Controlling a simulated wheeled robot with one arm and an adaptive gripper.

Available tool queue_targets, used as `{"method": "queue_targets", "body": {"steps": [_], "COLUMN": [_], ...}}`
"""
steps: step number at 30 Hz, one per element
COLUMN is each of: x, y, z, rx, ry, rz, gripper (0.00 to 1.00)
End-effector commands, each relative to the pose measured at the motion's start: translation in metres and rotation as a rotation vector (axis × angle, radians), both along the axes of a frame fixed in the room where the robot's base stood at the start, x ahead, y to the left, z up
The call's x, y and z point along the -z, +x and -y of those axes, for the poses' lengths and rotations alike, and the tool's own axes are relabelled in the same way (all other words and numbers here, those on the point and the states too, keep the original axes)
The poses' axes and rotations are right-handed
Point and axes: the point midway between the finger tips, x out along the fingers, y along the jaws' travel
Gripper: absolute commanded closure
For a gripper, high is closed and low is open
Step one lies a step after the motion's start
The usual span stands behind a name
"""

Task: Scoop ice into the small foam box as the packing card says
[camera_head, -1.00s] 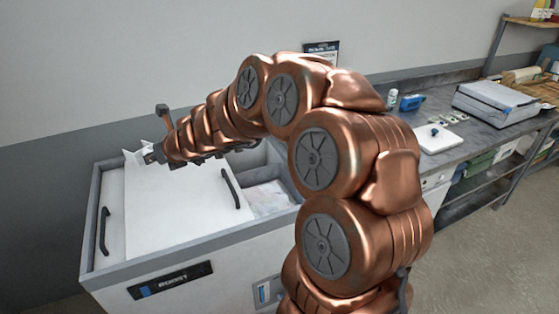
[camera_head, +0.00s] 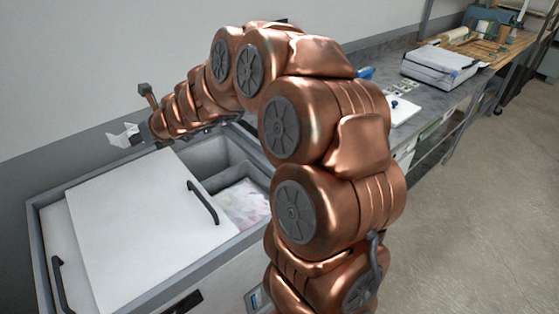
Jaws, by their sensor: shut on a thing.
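My gripper (camera_head: 143,134) is at the far end of my copper arm, high at the back left of the white chest. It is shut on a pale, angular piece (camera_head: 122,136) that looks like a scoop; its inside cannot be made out. The chest (camera_head: 216,283) has an open compartment at its right, with a whitish, pink-tinged heap (camera_head: 245,203) that may be ice. The gripper is apart from this heap. I cannot pick out the small foam box for sure, and no readable packing card shows.
A white lid (camera_head: 140,215) with a black handle covers much of the chest. My arm hides part of the bench (camera_head: 430,104) at right. On the bench are a large white case (camera_head: 440,62) and a small white board (camera_head: 404,112). Open floor (camera_head: 480,230) lies at right.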

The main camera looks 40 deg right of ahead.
Motion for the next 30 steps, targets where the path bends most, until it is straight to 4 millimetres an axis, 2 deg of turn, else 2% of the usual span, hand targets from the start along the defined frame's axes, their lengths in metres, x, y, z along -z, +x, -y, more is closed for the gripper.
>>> {"method": "queue_targets", "body": {"steps": [8, 17, 23, 30], "x": [0.017, 0.047, 0.073, 0.107], "y": [0.003, -0.014, -0.042, -0.092], "z": [0.059, 0.133, 0.183, 0.24], "rx": [-0.041, -0.103, -0.151, -0.211], "ry": [-0.004, -0.006, -0.01, -0.017], "rz": [-0.016, -0.035, -0.05, -0.065], "gripper": [1.0, 1.0, 1.0, 1.0]}}
